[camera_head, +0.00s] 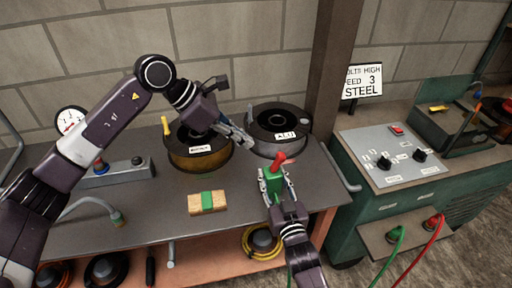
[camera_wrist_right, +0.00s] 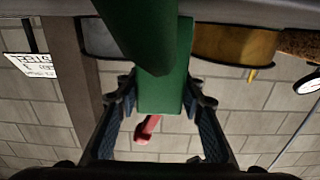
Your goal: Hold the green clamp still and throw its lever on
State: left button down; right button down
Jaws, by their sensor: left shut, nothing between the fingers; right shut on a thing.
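The green clamp (camera_head: 272,183) is at the right end of the workbench, near its front edge. Its red lever (camera_head: 284,160) sticks up from the top, tilted to the right. My right gripper (camera_head: 276,199) is shut on the clamp body from the front. In the right wrist view the green body (camera_wrist_right: 165,90) sits between the two fingers, with the red lever (camera_wrist_right: 147,130) beyond it. My left gripper (camera_head: 246,140) is shut and empty, up and to the left of the lever, apart from it. Whether the clamp touches the bench is not clear.
A copper-coloured spool (camera_head: 200,158) and a grey spool (camera_head: 268,146) stand behind the clamp. A green control cabinet (camera_head: 365,205) with knobs stands right. The bench's front middle is mostly clear.

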pick_arm(q)
notch_tip(320, 180, up, 7)
jog(key=a, duration=0.2)
jog(key=shift+s+a, duration=0.2)
jog(key=shift+s, duration=0.2)
jog(key=shift+f, duration=0.15)
pick_arm(e)
jog(key=c, duration=1.2)
grip_release()
